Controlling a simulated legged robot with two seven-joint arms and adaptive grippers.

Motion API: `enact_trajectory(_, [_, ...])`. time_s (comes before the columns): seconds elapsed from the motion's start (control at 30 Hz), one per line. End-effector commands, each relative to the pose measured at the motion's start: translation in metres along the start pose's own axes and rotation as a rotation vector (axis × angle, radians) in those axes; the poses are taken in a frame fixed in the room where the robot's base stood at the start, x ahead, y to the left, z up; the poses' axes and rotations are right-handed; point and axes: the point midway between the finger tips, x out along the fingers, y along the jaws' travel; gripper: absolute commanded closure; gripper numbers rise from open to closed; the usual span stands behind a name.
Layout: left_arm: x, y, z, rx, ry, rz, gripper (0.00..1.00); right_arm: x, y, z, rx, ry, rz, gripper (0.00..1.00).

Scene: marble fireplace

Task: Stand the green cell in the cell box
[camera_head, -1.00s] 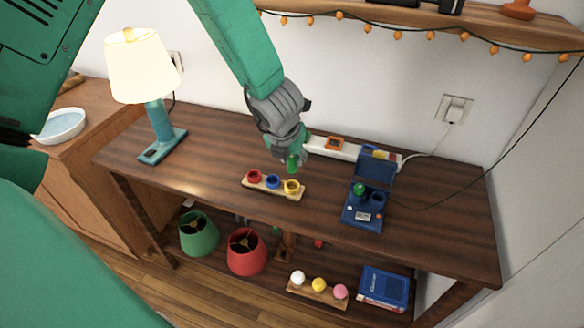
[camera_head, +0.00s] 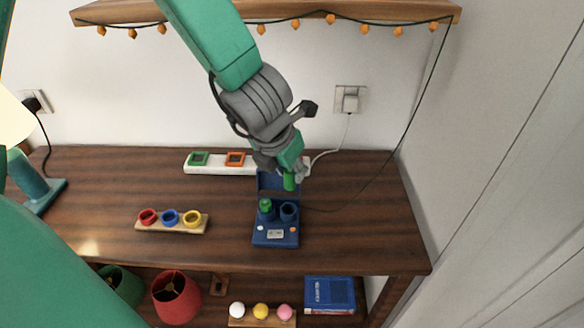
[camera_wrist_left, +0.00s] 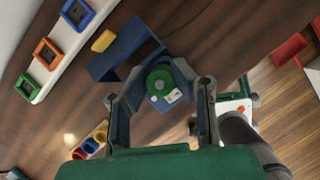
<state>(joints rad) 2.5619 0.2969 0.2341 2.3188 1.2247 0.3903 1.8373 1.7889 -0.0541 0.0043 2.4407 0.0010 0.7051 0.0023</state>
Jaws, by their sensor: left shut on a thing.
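The blue cell box (camera_head: 262,238) stands on the wooden table with its lid raised at the back. A green cell (camera_head: 266,204) stands in its left hole; the right hole (camera_head: 288,211) looks empty. My left gripper (camera_head: 291,172) is shut on another green cell (camera_head: 289,182), which hangs from the fingertips above the back right of the box. The wrist view shows this held green cell (camera_wrist_left: 160,82) between the two fingers, with the box partly hidden behind it. My right gripper is not in view.
A white strip (camera_head: 218,171) with coloured square frames lies behind the box. A wooden rack (camera_head: 185,229) with red, blue and yellow rings stands to the left. A cable runs over the table to the right of the box. The table's right end is clear.

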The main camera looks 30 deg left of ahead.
Motion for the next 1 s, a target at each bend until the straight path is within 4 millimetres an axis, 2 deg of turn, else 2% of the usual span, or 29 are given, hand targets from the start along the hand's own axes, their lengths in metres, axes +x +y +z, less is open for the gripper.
enact_trajectory(0.37, [0.000,-0.001,0.001,-0.002,0.001,-0.001,1.00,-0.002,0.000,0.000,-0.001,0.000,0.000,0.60])
enact_trajectory(0.57, [0.012,-0.002,-0.004,-0.001,0.001,0.000,1.00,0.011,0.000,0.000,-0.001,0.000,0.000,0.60])
enact_trajectory(1.0, [0.050,0.000,-0.019,-0.001,0.001,0.000,1.00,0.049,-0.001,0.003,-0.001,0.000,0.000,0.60])
